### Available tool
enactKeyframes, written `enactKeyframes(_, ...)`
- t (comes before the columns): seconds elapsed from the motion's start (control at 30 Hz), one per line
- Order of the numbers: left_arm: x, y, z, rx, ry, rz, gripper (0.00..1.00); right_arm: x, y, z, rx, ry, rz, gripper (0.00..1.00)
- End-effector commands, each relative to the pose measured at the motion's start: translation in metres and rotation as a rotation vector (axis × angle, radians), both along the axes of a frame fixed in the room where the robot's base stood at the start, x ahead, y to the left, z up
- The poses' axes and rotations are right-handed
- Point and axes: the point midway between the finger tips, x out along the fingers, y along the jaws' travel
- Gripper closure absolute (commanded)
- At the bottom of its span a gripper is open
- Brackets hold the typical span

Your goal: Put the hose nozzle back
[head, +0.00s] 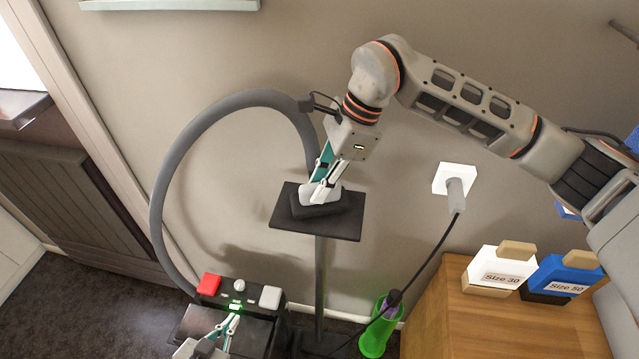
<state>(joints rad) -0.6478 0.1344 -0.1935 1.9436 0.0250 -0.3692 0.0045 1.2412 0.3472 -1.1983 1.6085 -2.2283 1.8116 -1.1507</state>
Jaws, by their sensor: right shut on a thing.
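The hose nozzle (330,208) is a pale grey and black piece on or just above a black square plate (352,226), which tops a dark post (320,275). My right gripper (321,192) points down from above and is shut on the nozzle, hiding part of it. A thick grey hose (158,190) loops up from the lower left, and its end passes behind my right gripper. My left gripper (232,322) is low in the picture, at the front of a dark unit (270,325). Its fingertips are near a green light; their gap is unclear.
The unit carries a red block (209,284), a white knob (239,285) and a white block (270,297). A green container (375,335) stands on the floor. A cable hangs from a wall socket (455,180). At right, a wooden cabinet (470,325) bears "Size 30" (500,268) and "Size 50" (565,277) boxes.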

Motion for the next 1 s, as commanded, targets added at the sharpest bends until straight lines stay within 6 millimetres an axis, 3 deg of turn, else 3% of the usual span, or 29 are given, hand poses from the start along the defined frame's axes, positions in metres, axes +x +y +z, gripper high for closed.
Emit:
enactKeyframes(0.4,-0.004,0.001,-0.009,0.001,0.013,0.004,1.00,0.000,0.000,-0.009,0.000,-0.002,0.000,1.00)
enactKeyframes(0.43,-0.004,0.000,-0.007,-0.001,0.013,0.002,1.00,0.000,0.000,-0.008,-0.001,-0.001,0.001,0.75)
enactKeyframes(0.47,-0.005,-0.001,-0.007,-0.002,0.012,0.002,1.00,0.000,0.000,-0.008,-0.001,-0.001,0.001,0.67)
enactKeyframes(0.5,-0.004,-0.002,-0.006,-0.004,0.012,0.000,1.00,0.000,0.000,-0.008,-0.001,-0.001,0.001,0.66)
enactKeyframes(0.83,-0.003,-0.005,-0.001,-0.007,0.004,-0.003,1.00,0.000,0.000,-0.007,0.000,0.000,0.001,0.66)
enactKeyframes(1.0,-0.003,-0.002,-0.004,-0.004,0.005,0.001,1.00,0.002,-0.005,0.007,0.001,-0.005,0.000,0.66)
